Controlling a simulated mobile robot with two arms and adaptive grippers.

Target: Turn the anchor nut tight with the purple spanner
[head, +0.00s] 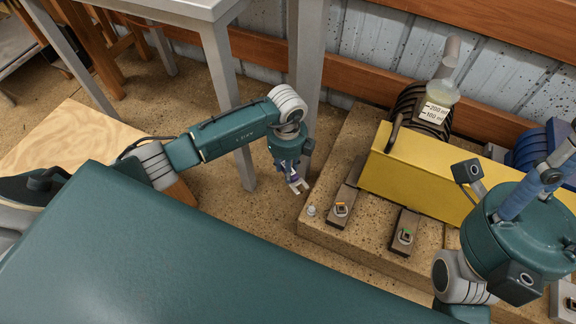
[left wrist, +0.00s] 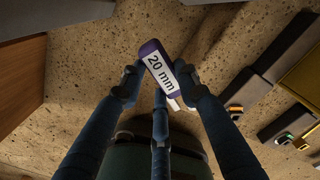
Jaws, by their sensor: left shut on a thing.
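The purple spanner (head: 293,176) is held in my left gripper (head: 287,168), above the floor just left of the stone plinth. In the left wrist view the purple spanner (left wrist: 150,49), labelled 20 mm, sits between the fingertips of my left gripper (left wrist: 157,82). Its light metal end shows in the head view, pointing down and right. Small nuts sit on plates on the plinth: one with an orange mark (head: 341,209) and one with a green mark (head: 405,236). Which is the anchor nut is unclear. My right gripper (head: 548,174) is partly seen at the right edge; its fingertips are unclear.
A grey table leg (head: 228,100) stands behind my left arm. The floor left of the plinth is open.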

